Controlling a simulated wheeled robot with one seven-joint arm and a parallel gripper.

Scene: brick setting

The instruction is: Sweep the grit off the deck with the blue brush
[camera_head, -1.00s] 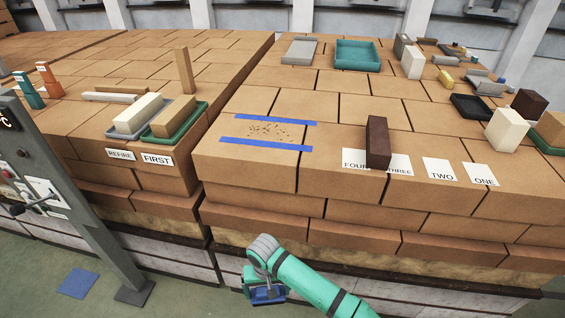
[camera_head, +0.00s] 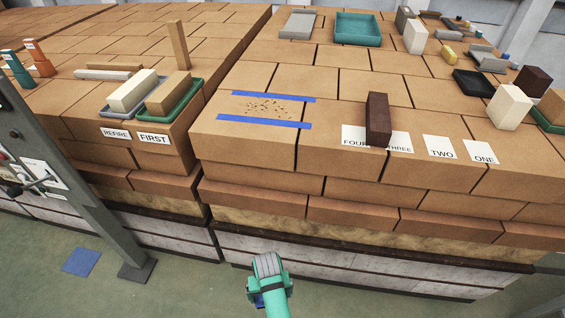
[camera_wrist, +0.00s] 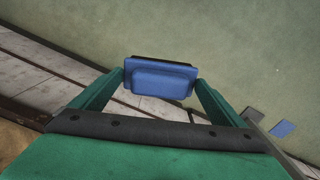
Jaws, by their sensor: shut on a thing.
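The grit (camera_head: 270,107) lies as small brown specks on the near left part of the brick deck (camera_head: 235,140), between two strips of blue tape (camera_head: 262,121). My gripper (camera_wrist: 160,88) is shut on the blue brush (camera_wrist: 160,80), one finger at each end of it. In the wrist view the brush shows a blue block with a dark edge along its far side, above the floor. In the head view my gripper (camera_head: 259,297) is low in front of the deck, below its top. My wrist hides most of the brush there.
A dark brown brick (camera_head: 378,119) stands upright on the deck right of the grit, by the labels FOUR and THREE. Trays and blocks stand farther back and right. Left of a gap are two loaded trays (camera_head: 191,102). A grey post (camera_head: 75,190) rises at left.

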